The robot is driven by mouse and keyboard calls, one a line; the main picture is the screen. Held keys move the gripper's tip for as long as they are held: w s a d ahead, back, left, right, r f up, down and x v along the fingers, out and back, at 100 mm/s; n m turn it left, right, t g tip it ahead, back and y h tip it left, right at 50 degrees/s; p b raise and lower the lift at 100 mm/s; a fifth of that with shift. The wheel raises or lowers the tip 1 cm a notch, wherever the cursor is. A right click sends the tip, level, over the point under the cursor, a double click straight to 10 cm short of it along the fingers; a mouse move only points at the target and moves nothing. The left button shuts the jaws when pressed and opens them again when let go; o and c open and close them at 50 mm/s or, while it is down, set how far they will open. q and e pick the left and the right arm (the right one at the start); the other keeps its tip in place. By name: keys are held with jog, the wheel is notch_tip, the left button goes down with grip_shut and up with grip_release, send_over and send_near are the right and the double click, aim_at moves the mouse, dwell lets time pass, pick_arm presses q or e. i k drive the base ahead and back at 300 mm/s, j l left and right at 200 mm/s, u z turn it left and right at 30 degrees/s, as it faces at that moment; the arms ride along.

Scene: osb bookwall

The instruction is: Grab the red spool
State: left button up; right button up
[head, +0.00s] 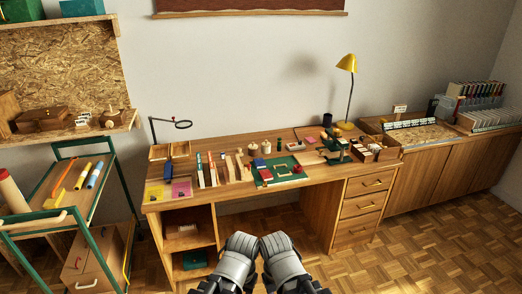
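I cannot surely pick out the red spool in the head view; the things on the desk are very small here. A small red object (266,175) lies on the left part of the green mat (286,178), and its shape is too small to tell. Two pale, round, spool-like pieces stand behind the mat. Two grey and black parts of my arms show side by side at the bottom centre, in front of the desk and apart from it. No gripper fingers show.
The wooden desk (233,192) is crowded along its top. A yellow lamp (347,63) stands at its back right and a magnifier (183,124) at its back left. A green-framed cart (85,215) stands left. Parquet floor is free at front right.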

aim_at(298, 169)
jog(key=i+z, duration=0.1)
jog(key=z, duration=0.65)
jog(key=i+j+z, duration=0.1)
jog(key=z, duration=0.25)
jog(key=i+j+z, duration=0.4)
jog(key=j, duration=0.25)
jog(key=j+z, duration=0.25)
jog(key=i+j, duration=0.15)
jog(key=j, duration=0.25)
jog(key=i+j, duration=0.15)
jog(key=j, duration=0.2)
